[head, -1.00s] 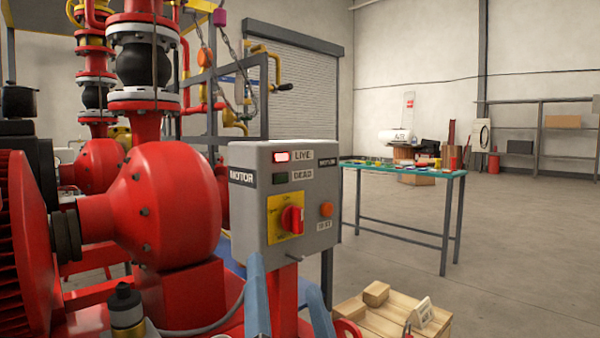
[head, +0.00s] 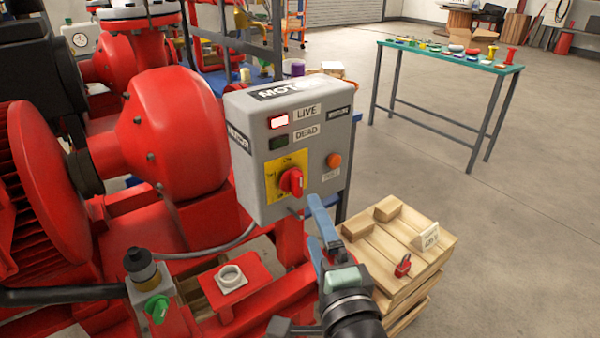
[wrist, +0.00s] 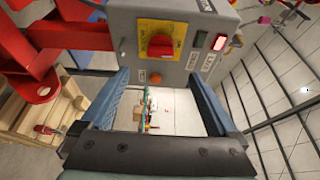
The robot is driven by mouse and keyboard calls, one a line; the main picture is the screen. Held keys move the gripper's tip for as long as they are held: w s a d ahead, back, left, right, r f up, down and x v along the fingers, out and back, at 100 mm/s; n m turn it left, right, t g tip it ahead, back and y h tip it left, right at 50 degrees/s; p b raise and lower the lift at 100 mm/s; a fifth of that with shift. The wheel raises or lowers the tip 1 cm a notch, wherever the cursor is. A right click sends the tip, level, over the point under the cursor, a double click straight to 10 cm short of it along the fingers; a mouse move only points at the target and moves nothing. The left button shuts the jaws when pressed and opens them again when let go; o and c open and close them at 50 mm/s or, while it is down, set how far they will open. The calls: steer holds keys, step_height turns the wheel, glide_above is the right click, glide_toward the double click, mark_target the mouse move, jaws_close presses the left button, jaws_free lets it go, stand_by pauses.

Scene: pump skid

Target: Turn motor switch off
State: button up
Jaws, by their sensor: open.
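The grey motor control box (head: 255,185) stands on a red post in the head view. Its red rotary switch (head: 291,181) sits on a yellow plate, and the red lamp by LIVE (head: 278,121) is lit. The lamp by DEAD (head: 278,142) is dark. My gripper (head: 316,220) is just below and right of the switch, in front of the box. In the wrist view the blue fingers of my gripper (wrist: 165,95) are wide apart with nothing between them. The red switch (wrist: 160,46) lies beyond the fingertips, apart from them.
The large red pump (head: 170,135) fills the left side. A wooden pallet stack (head: 420,270) with a red padlock (head: 403,266) stands right of the post. A green-topped table (head: 440,50) with small items stands behind. The floor at right is clear.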

mark_target(299, 189)
steer(key=b+x, duration=0.1)
steer(key=x, duration=1.1)
steer(key=shift+s+a, duration=0.1)
steer(key=c, duration=1.4)
steer(key=shift+f+b, duration=0.15)
steer(key=shift+b, duration=0.2)
